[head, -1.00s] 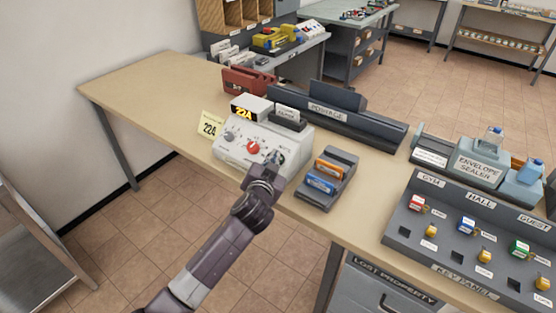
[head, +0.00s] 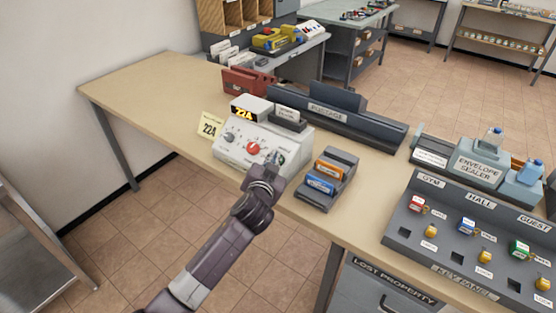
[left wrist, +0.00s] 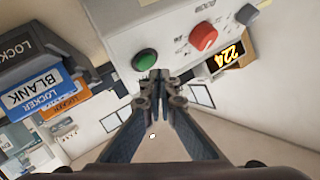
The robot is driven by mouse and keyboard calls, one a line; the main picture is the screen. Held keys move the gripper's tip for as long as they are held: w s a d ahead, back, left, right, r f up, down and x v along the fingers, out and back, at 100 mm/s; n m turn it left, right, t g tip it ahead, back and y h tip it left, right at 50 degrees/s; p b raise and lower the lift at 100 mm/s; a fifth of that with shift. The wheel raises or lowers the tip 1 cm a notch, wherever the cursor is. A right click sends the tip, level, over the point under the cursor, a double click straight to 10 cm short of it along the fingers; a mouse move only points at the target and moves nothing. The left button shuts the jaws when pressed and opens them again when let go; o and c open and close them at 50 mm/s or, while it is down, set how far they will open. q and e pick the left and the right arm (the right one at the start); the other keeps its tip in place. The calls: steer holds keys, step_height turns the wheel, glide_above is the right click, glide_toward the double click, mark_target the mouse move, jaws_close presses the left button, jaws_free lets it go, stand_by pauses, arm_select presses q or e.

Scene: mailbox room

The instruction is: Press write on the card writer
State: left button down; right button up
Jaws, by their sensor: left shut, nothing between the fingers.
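The card writer (head: 296,150) is a pale box on the table with a lit yellow display (head: 243,113) that seems to read 224. Its front has a red knob (head: 253,147), also in the left wrist view (left wrist: 203,36). A round green button (left wrist: 145,60) shows there too; in the head view my gripper partly covers that end of the front. My left gripper (left wrist: 160,76) is shut and empty, its fingertips just below the green button in the wrist picture. I cannot tell whether they touch it. My right gripper is not in view.
A dark rack (head: 348,158) holding an orange and a blue card stands close right of the writer. A yellow 224 note (head: 210,126) is at its left. Behind is the postage rail (head: 375,131); the key panel (head: 400,232) is farther right. The table's left part is clear.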

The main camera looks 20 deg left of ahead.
arm_select(q)
steer(key=shift+f, duration=0.1)
steer(key=shift+w+d+f+b, duration=0.1)
steer(key=shift+w+f+b, duration=0.1)
steer(key=shift+w+b, duration=0.1)
steer(key=shift+w+f+b, duration=0.1)
steer(key=shift+f+b, duration=0.2)
steer(key=shift+f, duration=0.05)
stand_by(0.6)
stand_by(0.3)
steer(key=shift+s+r+p, duration=0.45)
steer(key=shift+r+p, duration=0.2)
steer(key=shift+p, duration=0.2)
steer(key=s+r+p, duration=0.1)
steer(key=r+p, duration=0.1)
steer(key=p, duration=0.1)
steer(key=s+a+r+p, duration=0.1)
steer(key=r+p, duration=0.1)
steer(key=shift+s+a, duration=0.1)
steer(key=shift+s, duration=0.2)
